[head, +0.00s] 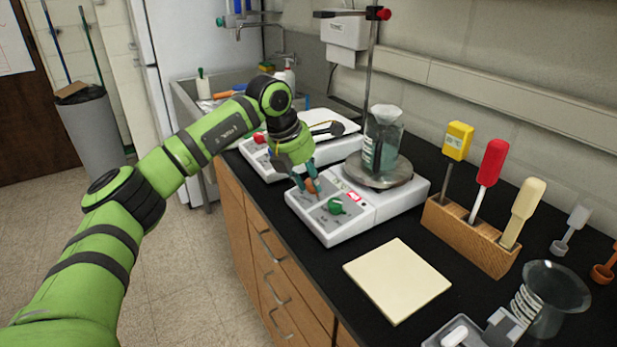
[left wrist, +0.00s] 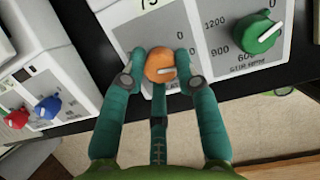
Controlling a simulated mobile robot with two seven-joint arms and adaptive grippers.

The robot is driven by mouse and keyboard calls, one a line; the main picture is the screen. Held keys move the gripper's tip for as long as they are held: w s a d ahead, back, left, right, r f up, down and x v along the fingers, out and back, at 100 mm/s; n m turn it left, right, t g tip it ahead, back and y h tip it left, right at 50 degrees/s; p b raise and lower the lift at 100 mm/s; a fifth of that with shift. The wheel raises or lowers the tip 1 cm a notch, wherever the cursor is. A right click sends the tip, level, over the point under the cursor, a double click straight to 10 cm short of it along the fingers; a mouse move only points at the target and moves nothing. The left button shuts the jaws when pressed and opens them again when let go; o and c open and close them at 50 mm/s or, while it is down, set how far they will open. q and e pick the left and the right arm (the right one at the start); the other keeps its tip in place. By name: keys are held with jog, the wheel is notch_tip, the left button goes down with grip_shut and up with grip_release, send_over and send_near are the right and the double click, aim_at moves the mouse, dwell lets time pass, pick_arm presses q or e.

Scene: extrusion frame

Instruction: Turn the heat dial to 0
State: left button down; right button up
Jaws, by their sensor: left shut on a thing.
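The hot plate (head: 375,205) stands on the black bench with a beaker (head: 383,140) on its round top plate. Its orange dial (left wrist: 160,65) is on the front panel; in the head view the dial (head: 313,186) shows partly between the fingers. My right gripper is not in view.
A second device (head: 330,150) with red and blue knobs stands close behind. A cream pad (head: 397,280) lies in front, and a wooden block (head: 470,235) holds three handled tools to the right. A metal rod (head: 372,70) rises behind the beaker.

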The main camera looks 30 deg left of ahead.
pick_arm(q)
jog(key=n, duration=0.4)
jog(key=shift+d+n+y, duration=0.15)
jog(key=shift+n+y, duration=0.15)
jog(key=shift+y, duration=0.1)
jog(key=shift+n+y, duration=0.3)
jog(key=shift+n, duration=1.4)
jog(key=c, duration=0.9)
grip_release()
jog(key=shift+c, duration=0.2)
jog(key=shift+r, duration=0.2)
jog(key=v, duration=1.1)
jog(key=shift+s+r, duration=0.2)
jog(key=shift+r, duration=0.05)
jog(key=shift+d, duration=0.15)
